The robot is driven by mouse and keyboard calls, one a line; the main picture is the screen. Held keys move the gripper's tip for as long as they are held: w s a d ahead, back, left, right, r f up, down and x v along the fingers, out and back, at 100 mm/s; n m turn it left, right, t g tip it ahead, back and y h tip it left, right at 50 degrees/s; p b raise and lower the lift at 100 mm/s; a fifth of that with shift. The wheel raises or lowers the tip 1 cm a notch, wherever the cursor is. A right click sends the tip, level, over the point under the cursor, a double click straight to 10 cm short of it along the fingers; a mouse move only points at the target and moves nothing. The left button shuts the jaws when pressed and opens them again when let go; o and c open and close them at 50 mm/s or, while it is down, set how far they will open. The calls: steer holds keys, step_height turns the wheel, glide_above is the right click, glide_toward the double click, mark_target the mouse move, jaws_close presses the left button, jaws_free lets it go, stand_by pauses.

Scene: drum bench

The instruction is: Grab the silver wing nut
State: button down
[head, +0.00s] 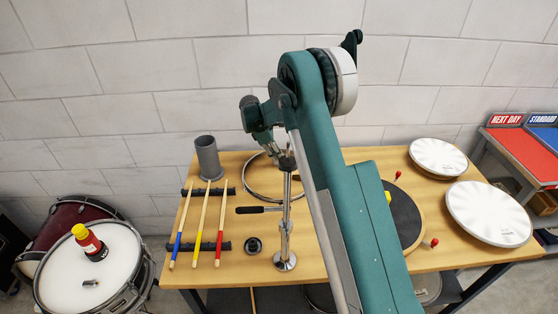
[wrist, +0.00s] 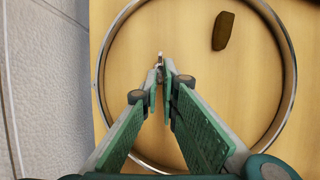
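My gripper (wrist: 161,72) points down above the table, inside the outline of the metal hoop in the wrist view. Its green fingers come close together at the tips. A small pale, silvery bit shows at the fingertips; it may be the silver wing nut, but it is too small to identify or to tell whether it is gripped. In the head view my gripper (head: 268,142) is small and partly dark, left of my upper arm, near the top of a chrome stand (head: 285,225). No wing nut can be made out clearly there.
The metal hoop (wrist: 285,100) lies on the wooden table (head: 330,158). White drum pads (head: 488,213) lie right. A red bottle (head: 90,243) stands on a drum.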

step_height(320, 180, up, 9)
steer(key=p, duration=0.1)
stand_by(0.4)
steer(key=shift+s+f, duration=0.1)
stand_by(0.4)
